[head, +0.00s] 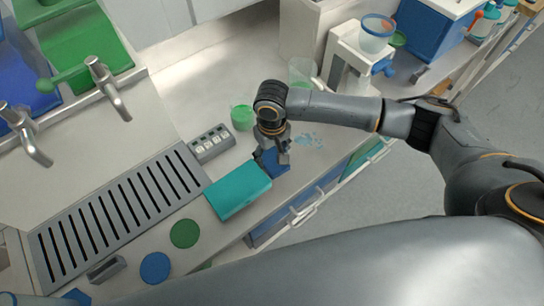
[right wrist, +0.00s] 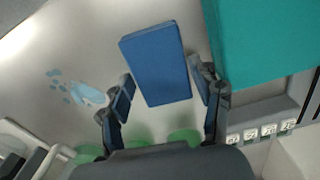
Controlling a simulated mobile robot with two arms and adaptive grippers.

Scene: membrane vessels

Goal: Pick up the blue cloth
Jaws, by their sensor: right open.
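The blue cloth (right wrist: 158,62) is a flat, folded blue block lying on the light counter, in the middle of the right wrist view. In the head view the cloth (head: 268,163) shows partly beneath my right gripper (head: 272,150), which hides some of it. In the right wrist view my right gripper (right wrist: 165,82) is open, with one finger on each side of the cloth and a gap to it. How high the fingertips are above the counter is hard to tell. My left gripper is not in view.
A teal box (head: 238,190) lies close beside the cloth. A grey block with labelled slots (head: 212,143) and a green cup (head: 242,117) stand behind. A pale blue spill (head: 311,140) lies right of the cloth. The counter's front edge is near.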

